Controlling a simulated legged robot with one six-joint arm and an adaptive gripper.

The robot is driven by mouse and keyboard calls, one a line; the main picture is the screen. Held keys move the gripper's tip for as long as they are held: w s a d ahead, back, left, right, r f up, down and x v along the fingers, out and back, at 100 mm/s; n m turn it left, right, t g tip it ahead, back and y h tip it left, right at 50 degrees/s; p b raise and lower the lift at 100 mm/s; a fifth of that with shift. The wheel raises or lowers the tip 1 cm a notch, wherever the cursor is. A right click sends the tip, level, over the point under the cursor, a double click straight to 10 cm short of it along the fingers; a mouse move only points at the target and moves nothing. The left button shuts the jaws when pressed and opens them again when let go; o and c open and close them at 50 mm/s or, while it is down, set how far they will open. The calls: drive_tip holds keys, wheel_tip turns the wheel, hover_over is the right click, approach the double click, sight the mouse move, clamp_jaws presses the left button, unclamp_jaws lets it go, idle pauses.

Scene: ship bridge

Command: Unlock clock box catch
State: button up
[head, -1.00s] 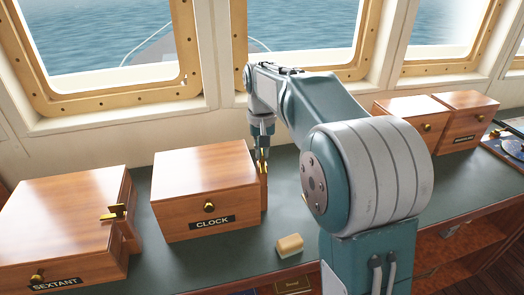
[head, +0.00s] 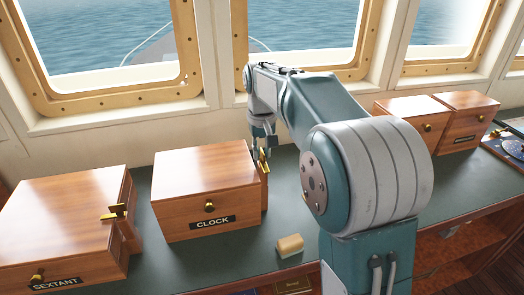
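The clock box (head: 200,180) is a brown wooden box with a brass knob and a CLOCK label on its front. It stands on the green counter, left of my arm. Its brass catch (head: 264,164) is on the right side and partly hidden by the box edge and my gripper. My gripper (head: 262,148) points down at this catch, at or very close to the brass. The fingertips are small and overlap the brass, so I cannot tell whether they grip it. The lid looks closed.
The sextant box (head: 65,215), with its own brass catch (head: 115,212), stands at the left. A small tan block (head: 289,245) lies on the counter (head: 225,262) in front. Two more wooden boxes (head: 410,108) (head: 465,112) stand at the right, behind my arm. Windows line the back.

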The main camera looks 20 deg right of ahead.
sight(262, 152)
idle(0.3)
wheel_tip(262, 152, up, 12)
idle(0.5)
drive_tip(key=shift+a, duration=0.1)
drive_tip(key=s+f+t, duration=0.2)
drive_tip(key=s+t, duration=0.1)
drive_tip(key=s, duration=1.2)
drive_tip(key=s+f+t, duration=0.2)
drive_tip(key=s+f, duration=0.8)
drive_tip(key=s, duration=0.2)
drive_tip(key=shift+s+t, duration=0.3)
drive_tip(key=shift+s, duration=0.1)
